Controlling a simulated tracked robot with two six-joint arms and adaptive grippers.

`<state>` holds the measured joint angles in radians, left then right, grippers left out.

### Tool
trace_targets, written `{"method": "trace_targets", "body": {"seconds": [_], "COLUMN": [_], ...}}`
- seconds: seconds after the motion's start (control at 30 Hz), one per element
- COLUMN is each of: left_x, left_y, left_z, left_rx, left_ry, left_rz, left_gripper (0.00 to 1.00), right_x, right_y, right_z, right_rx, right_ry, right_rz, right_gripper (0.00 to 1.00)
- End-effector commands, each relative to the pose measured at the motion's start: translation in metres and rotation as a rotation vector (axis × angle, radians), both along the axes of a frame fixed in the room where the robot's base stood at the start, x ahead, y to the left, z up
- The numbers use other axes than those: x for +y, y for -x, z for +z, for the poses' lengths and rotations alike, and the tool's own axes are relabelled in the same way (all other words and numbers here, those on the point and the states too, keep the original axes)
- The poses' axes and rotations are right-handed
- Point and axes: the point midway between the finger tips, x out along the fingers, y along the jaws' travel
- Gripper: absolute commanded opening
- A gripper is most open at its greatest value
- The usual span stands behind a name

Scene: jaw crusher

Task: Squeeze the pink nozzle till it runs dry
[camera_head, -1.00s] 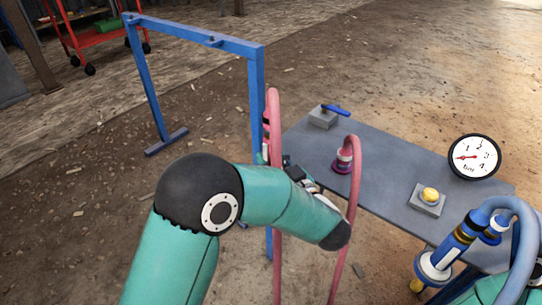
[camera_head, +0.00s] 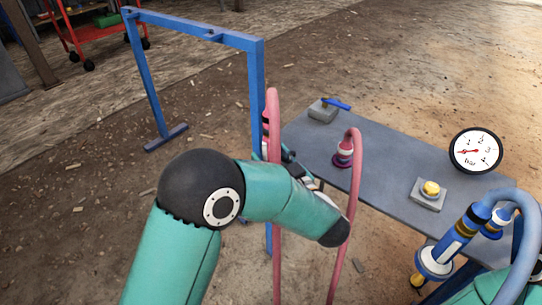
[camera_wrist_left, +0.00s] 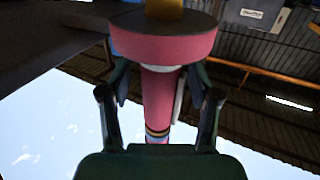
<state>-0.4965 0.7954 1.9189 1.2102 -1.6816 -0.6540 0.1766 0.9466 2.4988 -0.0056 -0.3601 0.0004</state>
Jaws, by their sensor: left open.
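The pink nozzle (camera_wrist_left: 160,105) stands between the fingers of my left gripper (camera_wrist_left: 160,82) in the left wrist view, with its wide pink flange (camera_wrist_left: 163,46) nearest the top. The gripper is open, with gaps between both fingers and the nozzle's body. In the head view my left gripper (camera_head: 289,158) is largely hidden behind my teal forearm, beside the pink hose (camera_head: 275,105) and the blue frame's post. That hose loops over and hangs down. My right gripper is not clearly visible.
A blue frame (camera_head: 203,32) stands at the left. A grey table (camera_head: 390,172) holds a blue-handled valve (camera_head: 325,109), a pink-collared fitting (camera_head: 343,156), a yellow button box (camera_head: 428,194) and a pressure gauge (camera_head: 476,150). A blue nozzle (camera_head: 452,246) with a blue hose is at the lower right.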

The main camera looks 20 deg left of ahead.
Motion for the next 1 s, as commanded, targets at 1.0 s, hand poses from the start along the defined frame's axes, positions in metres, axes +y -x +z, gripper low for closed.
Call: {"method": "trace_targets", "body": {"seconds": [1.0], "left_x": [-0.055], "left_y": [0.051], "left_z": [-0.001], "left_rx": [0.001], "left_ry": [-0.001], "left_rz": [0.000], "left_gripper": [0.62], "right_x": [0.000], "right_y": [0.000], "right_z": [0.000], "right_rx": [0.000], "right_ry": [0.000], "right_rz": [0.000], "right_gripper": [0.46]}}
